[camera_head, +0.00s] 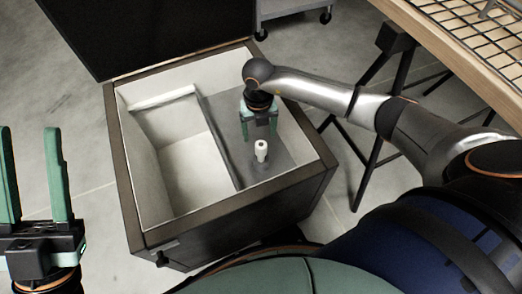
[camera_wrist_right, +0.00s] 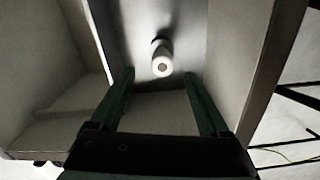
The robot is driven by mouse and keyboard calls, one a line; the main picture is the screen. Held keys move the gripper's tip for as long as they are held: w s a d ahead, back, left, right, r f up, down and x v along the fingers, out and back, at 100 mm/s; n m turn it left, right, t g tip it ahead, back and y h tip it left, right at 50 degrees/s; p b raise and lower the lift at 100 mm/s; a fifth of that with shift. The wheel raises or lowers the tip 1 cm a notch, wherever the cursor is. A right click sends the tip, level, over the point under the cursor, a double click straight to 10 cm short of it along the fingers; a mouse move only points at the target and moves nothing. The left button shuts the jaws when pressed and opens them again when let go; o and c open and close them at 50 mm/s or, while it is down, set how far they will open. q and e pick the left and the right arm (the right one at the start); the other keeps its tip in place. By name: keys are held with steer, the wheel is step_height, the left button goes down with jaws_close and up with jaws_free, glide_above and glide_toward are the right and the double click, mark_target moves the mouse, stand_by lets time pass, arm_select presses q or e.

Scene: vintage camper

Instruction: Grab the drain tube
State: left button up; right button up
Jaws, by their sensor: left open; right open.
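The drain tube (camera_head: 261,150) is a short white upright cylinder on the grey raised floor in the right part of the open box. In the right wrist view the tube (camera_wrist_right: 162,62) shows end-on, a little beyond the fingertips and between their lines. My right gripper (camera_head: 259,128) is inside the box, pointing down, open and empty, just behind the tube in the head view. Its green fingers also show in the right wrist view (camera_wrist_right: 159,74), apart from the tube. My left gripper (camera_head: 38,132) is open and empty at the left, outside the box, with its fingers pointing up.
The dark box (camera_head: 238,214) has white inner walls and a deep white compartment on the left. Its black lid (camera_head: 140,35) stands open at the back. A wooden table with a wire rack (camera_head: 470,35) stands at the right. Grey floor lies around.

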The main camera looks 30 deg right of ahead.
mark_target(259, 144)
step_height(259, 144, down, 5)
steer(key=shift+f+b, duration=0.2)
steer(key=shift+b, duration=0.8)
steer(key=f+b, duration=0.2)
steer(key=f, duration=0.1)
steer(key=f+b, duration=0.1)
steer(key=f, duration=0.1)
steer(key=shift+s+d, duration=0.15)
steer(key=shift+s, duration=0.1)
arm_select(q)
step_height(259, 144, down, 6)
steer(key=shift+w+d+m, duration=0.15)
steer(key=shift+d+m, duration=0.15)
steer(key=shift+d, duration=0.1)
arm_select(e)
steer(key=shift+r, duration=0.1)
steer(key=shift+c, duration=0.2)
arm_select(q)
steer(key=shift+f, duration=0.1)
arm_select(e)
jaws_close()
